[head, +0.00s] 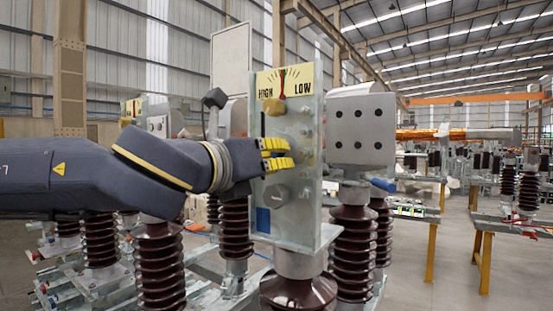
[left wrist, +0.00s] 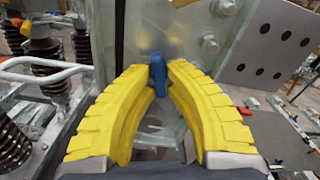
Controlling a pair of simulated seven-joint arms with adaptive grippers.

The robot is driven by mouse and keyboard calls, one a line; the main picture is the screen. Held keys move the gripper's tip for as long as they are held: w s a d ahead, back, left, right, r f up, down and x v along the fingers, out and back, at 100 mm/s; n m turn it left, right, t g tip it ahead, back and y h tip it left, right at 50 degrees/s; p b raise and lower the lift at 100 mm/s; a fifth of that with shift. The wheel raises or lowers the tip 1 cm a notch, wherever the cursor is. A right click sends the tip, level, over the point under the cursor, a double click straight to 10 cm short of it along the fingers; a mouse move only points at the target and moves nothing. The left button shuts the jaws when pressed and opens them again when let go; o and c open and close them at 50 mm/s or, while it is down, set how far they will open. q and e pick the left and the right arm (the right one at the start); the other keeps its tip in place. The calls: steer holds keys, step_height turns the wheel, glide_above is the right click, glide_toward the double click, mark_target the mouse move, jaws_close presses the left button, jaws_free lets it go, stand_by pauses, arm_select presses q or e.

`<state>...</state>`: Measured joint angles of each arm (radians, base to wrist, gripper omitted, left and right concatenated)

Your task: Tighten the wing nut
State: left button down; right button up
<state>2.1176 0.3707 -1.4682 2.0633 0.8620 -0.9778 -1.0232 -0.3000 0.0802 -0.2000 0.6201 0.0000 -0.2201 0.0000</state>
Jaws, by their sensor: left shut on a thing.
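The blue wing nut (left wrist: 158,75) stands out from the metal plate between my left gripper's fingertips in the left wrist view. In the left wrist view the two yellow fingers (left wrist: 160,75) curve in and close on the nut from both sides. A yellow HIGH/LOW gauge (head: 285,80) tops the plate, with its red needle near the middle of the scale. My right gripper is not in view.
A brass knob (head: 273,107) and a large hex bolt (head: 277,196) stick out of the plate above and below my fingers. A drilled metal block (head: 361,130) stands just right of the plate. Brown ribbed insulators (head: 352,240) crowd below. Work tables stand farther right.

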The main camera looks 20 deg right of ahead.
arm_select(q)
steer(key=shift+m, duration=0.8)
steer(key=shift+f, duration=0.1)
steer(key=c, duration=1.5)
jaws_free()
steer(key=shift+w, duration=0.1)
steer(key=v, duration=1.2)
